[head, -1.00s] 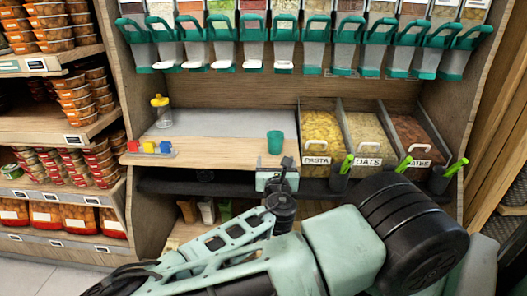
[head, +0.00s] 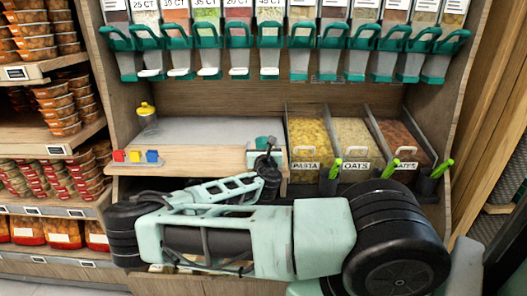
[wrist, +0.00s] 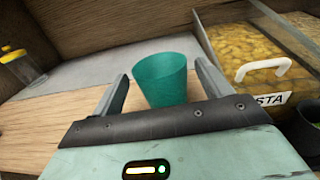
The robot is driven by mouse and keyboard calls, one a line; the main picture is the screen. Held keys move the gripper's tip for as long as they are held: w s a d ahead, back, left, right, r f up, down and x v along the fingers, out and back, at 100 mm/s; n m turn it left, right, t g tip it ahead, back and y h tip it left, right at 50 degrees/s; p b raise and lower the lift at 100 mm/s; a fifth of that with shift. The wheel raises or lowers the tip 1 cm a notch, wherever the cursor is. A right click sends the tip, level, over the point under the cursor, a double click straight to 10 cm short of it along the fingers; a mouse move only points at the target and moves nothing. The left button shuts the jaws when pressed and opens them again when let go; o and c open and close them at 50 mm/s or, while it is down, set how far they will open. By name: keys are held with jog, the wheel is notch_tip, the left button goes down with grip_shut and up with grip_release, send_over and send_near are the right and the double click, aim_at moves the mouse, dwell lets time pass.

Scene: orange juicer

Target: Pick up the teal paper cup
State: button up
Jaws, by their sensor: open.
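The teal paper cup (wrist: 160,80) stands upright on the wooden shelf, next to the pasta bin. In the wrist view my gripper (wrist: 158,78) is open, with one finger to the left of the cup and one to the right. The cup is between or just beyond the fingertips; I cannot tell whether either finger touches it. In the head view only the upper part of the teal cup (head: 263,142) shows behind my gripper (head: 266,155), which hides the rest.
The pasta bin (head: 310,140) with a white handle stands close to the right of the cup. Scoops with green handles (head: 334,167) stand at the bins' front. A yellow-lidded jar (head: 147,115) and small coloured blocks (head: 136,156) are to the left. Teal dispensers (head: 267,45) hang above. The middle of the shelf is clear.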

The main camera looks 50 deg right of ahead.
aim_at(263, 142)
jog(key=x, duration=0.3)
jog(key=shift+w+d+f, duration=0.1)
jog(key=shift+d, duration=0.1)
jog(key=c, duration=1)
jog(key=shift+c, duration=0.2)
